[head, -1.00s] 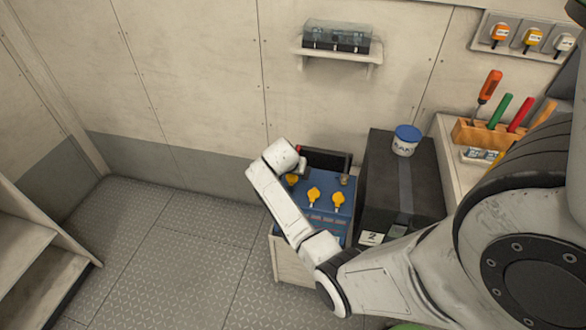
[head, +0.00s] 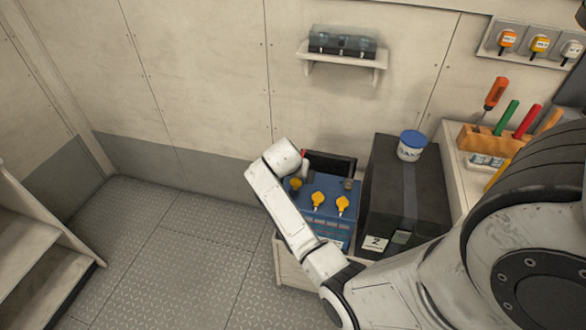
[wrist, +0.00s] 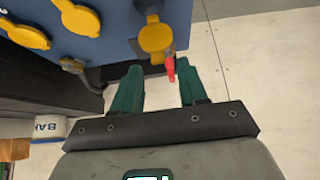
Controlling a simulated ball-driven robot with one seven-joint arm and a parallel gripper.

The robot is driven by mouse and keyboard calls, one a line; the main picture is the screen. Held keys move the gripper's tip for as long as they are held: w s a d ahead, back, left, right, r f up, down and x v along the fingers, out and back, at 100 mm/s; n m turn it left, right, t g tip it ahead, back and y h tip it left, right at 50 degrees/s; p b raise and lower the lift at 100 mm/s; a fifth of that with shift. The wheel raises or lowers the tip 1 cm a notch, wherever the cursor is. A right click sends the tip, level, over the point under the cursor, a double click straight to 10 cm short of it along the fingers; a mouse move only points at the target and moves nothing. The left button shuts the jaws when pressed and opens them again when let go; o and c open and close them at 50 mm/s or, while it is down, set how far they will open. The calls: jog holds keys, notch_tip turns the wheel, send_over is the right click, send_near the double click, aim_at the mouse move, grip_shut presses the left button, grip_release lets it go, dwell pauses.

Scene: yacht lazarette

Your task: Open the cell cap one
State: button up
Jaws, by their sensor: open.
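A blue battery (head: 328,222) with three yellow cell caps stands in a pale box. The left cap (head: 295,184), middle cap (head: 318,199) and right cap (head: 342,204) sit on its top; no number on them is readable. In the wrist view, one cap (wrist: 155,38) lies just ahead of my gripper (wrist: 159,90), with a red terminal piece (wrist: 170,68) beside it. The other two caps (wrist: 79,17) are farther left. My green fingers are open and empty, apart from the cap. In the head view my wrist hides the jaws, left of the battery.
A black box (head: 405,193) stands right of the battery with a blue-lidded tub (head: 411,146) on top. A tool block (head: 490,142) is on the right bench. A wall shelf (head: 343,57) is above. The floor (head: 170,265) at left is clear.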

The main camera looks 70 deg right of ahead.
jog(key=v, duration=0.6)
jog(key=shift+a+r, duration=0.2)
jog(key=shift+s+d, duration=0.1)
jog(key=shift+s, duration=0.05)
jog(key=shift+c, duration=1.1)
jog(key=s+d+r+n+t+y, duration=0.2)
jog(key=d+n+y, duration=0.15)
jog(key=n, duration=0.55)
jog(key=s+d+r+n+t+y, duration=0.2)
jog(key=n+y, duration=0.2)
jog(key=n, duration=0.5)
jog(key=x, duration=1.1)
jog(key=shift+s+a, duration=0.2)
jog(key=shift+a, duration=0.05)
jog(key=shift+c, duration=0.3)
